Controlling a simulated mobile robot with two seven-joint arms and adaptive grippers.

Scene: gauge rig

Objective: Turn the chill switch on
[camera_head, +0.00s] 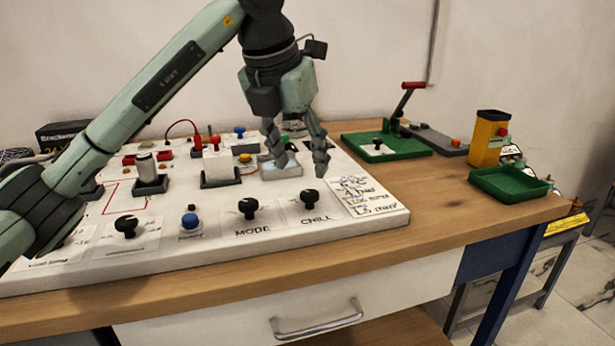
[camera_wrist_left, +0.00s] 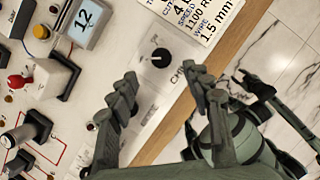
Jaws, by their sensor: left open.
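The chill switch (camera_head: 310,199) is a black rotary knob on a white plate marked CHILL, at the front right of the white panel. It also shows in the left wrist view (camera_wrist_left: 160,57), beyond my fingertips, with a small pale mark on it. My left gripper (camera_head: 300,163) is open and empty, pointing down above the panel just behind the knob in the head view. In the left wrist view its fingers (camera_wrist_left: 163,92) are spread either side of the line to the knob, not touching it. What looks like my right gripper (camera_wrist_left: 256,84) shows small over the floor; its jaw state is unclear.
The MODE knob (camera_head: 248,208) sits left of the chill switch, then a blue button (camera_head: 190,220). A small display (camera_head: 281,167) and white block with red top (camera_head: 218,163) stand behind. A handwritten card (camera_head: 363,196) lies right. The bench's front edge is clear.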

